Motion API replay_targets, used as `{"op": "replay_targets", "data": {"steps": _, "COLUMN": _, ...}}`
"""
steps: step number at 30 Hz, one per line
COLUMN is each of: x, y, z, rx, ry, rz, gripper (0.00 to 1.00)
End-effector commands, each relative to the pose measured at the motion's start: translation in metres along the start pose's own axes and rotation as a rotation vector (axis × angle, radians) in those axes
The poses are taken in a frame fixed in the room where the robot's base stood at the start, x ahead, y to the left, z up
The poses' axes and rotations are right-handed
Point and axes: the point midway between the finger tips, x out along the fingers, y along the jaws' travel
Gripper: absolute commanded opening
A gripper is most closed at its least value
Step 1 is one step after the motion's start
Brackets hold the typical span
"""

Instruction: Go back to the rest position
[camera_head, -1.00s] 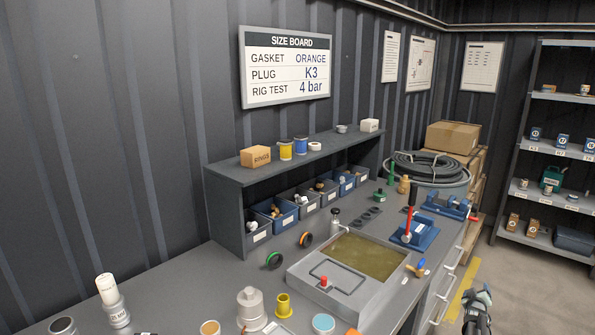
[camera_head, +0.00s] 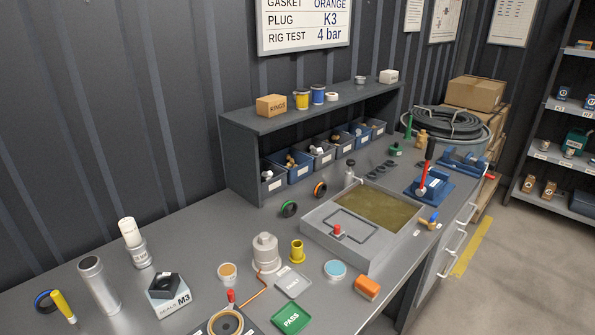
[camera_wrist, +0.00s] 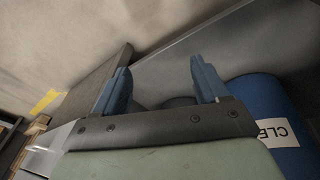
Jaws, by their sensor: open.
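My gripper (camera_wrist: 160,68) shows in the wrist view, with two blue fingers spread apart and nothing between them. It is out of the head view. Behind the fingers are a grey slanted surface (camera_wrist: 225,45) and a pale floor. A blue cylinder (camera_wrist: 262,100) with a white label, partly reading "CLE", stands close to the right of the fingers, partly cut off by the gripper body.
In the head view, the grey workbench (camera_head: 190,235) carries a water basin (camera_head: 320,245), a grey pump part (camera_head: 265,252), a green PASS card (camera_head: 291,318) and a blue vise (camera_head: 463,160). Floor (camera_head: 520,270) at right is clear.

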Motion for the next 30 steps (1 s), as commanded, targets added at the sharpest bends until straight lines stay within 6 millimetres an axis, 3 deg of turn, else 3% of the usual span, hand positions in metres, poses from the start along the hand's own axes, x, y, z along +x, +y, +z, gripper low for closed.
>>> {"op": "replay_targets", "data": {"steps": 1, "x": -0.007, "y": -0.032, "z": 0.017, "rx": 0.017, "ry": -0.045, "rz": -0.04, "gripper": 0.73}}
{"op": "replay_targets", "data": {"steps": 6, "x": -0.026, "y": -0.118, "z": 0.072, "rx": 0.104, "ry": -0.229, "rz": -0.152, "gripper": 0.73}}
{"op": "replay_targets", "data": {"steps": 12, "x": -0.067, "y": -0.201, "z": 0.148, "rx": 0.201, "ry": -0.485, "rz": -0.218, "gripper": 0.73}}
{"op": "replay_targets", "data": {"steps": 15, "x": -0.089, "y": -0.23, "z": 0.182, "rx": 0.24, "ry": -0.605, "rz": -0.22, "gripper": 0.73}}
{"op": "replay_targets", "data": {"steps": 21, "x": -0.12, "y": -0.259, "z": 0.225, "rx": 0.29, "ry": -0.761, "rz": -0.199, "gripper": 0.73}}
{"op": "replay_targets", "data": {"steps": 30, "x": -0.12, "y": -0.259, "z": 0.225, "rx": 0.29, "ry": -0.761, "rz": -0.199, "gripper": 0.73}}
